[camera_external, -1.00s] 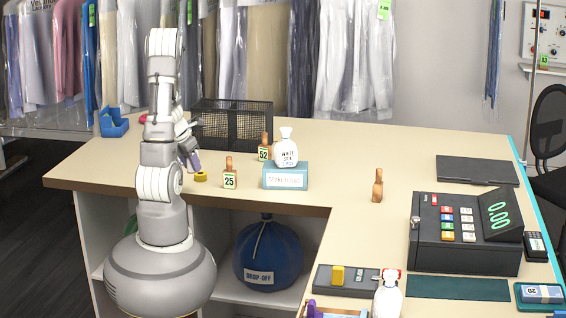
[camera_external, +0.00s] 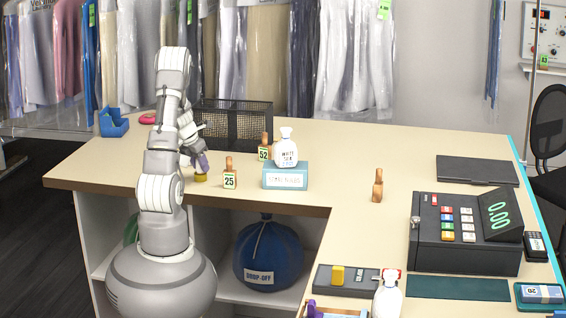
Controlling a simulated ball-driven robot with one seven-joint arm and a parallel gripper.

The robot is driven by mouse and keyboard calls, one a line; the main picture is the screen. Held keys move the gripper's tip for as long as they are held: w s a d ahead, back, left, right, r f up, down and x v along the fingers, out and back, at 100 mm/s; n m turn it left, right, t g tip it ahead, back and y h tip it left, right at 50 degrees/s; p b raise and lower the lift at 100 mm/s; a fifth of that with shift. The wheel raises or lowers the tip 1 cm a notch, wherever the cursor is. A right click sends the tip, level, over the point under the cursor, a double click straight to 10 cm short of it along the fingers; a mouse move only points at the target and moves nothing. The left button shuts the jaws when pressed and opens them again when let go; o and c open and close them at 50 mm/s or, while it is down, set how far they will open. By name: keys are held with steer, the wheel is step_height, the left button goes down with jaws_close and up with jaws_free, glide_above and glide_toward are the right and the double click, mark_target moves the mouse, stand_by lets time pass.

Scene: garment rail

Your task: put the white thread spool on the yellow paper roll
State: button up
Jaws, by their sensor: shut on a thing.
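The yellow paper roll (camera_external: 201,178) sits on the counter near its front edge, left of the tag block marked 25. My gripper (camera_external: 201,164) points down right above the roll, with purplish fingers close over its top. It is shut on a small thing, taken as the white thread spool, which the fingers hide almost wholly. I cannot tell whether the spool touches the roll.
Tag block 25 (camera_external: 230,175) stands close to the right of the roll. Block 52 (camera_external: 265,148) and a white bottle on a blue box (camera_external: 286,177) stand further right. A black mesh basket (camera_external: 250,125) is behind. The counter's middle (camera_external: 340,165) is clear.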

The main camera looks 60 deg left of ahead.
steer(key=shift+f, duration=0.2)
steer(key=o, duration=1)
steer(key=shift+o, duration=0.2)
steer(key=shift+r, duration=0.1)
